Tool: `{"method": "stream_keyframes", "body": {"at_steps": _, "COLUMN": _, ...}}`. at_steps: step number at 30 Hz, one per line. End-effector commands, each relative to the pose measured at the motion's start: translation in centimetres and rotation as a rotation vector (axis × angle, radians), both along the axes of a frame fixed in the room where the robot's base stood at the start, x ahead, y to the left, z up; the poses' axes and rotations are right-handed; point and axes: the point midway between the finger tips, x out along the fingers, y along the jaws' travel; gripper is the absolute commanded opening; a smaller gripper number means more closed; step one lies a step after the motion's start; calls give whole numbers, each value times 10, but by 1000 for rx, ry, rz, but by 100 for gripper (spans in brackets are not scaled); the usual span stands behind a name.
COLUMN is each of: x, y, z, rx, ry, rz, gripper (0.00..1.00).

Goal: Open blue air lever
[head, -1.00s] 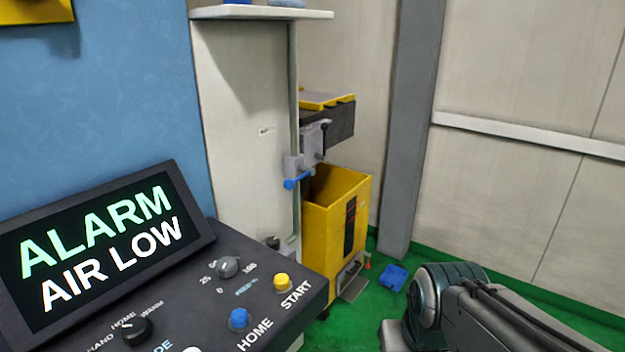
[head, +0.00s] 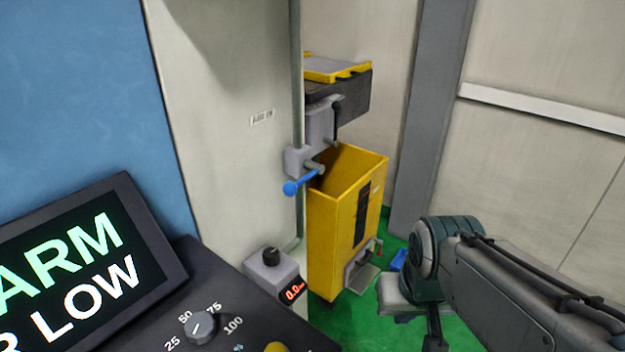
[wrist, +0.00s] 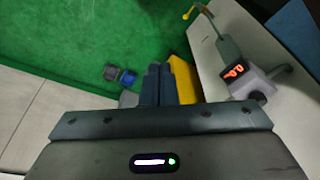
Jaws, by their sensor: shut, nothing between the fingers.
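The blue air lever (head: 302,183) sticks out from a grey valve block on a vertical pipe at the edge of the white cabinet. It slants down to the left and ends in a round knob. I cannot make it out in the wrist view. My gripper's dark fingers (wrist: 158,72) are together and empty in the wrist view, over the green floor and beside the yellow bin. In the head view my arm is at the lower right, well apart from the lever; the fingertips are not clear there.
A yellow bin (head: 336,235) stands right behind and below the lever. A small regulator box (head: 268,276) with a red 0.0 display sits below the lever. The alarm screen (head: 65,285) and console fill the lower left. A blue item (head: 398,260) lies on the floor.

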Motion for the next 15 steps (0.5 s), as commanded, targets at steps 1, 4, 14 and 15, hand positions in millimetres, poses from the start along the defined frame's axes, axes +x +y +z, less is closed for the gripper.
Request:
{"method": "stream_keyframes", "body": {"at_steps": 1, "x": -1, "y": 2, "z": -2, "rx": 17, "ry": 14, "rz": -14, "gripper": 0}}
{"method": "stream_keyframes", "body": {"at_steps": 4, "x": -4, "y": 13, "z": -11, "rx": 96, "ry": 75, "rz": -81, "gripper": 0}}
{"method": "stream_keyframes", "body": {"at_steps": 14, "x": -1, "y": 91, "z": -30, "rx": 672, "ry": 492, "rz": -560, "gripper": 0}}
{"method": "stream_keyframes", "body": {"at_steps": 15, "x": 5, "y": 99, "z": -28, "rx": 751, "ry": 541, "rz": -624, "gripper": 0}}
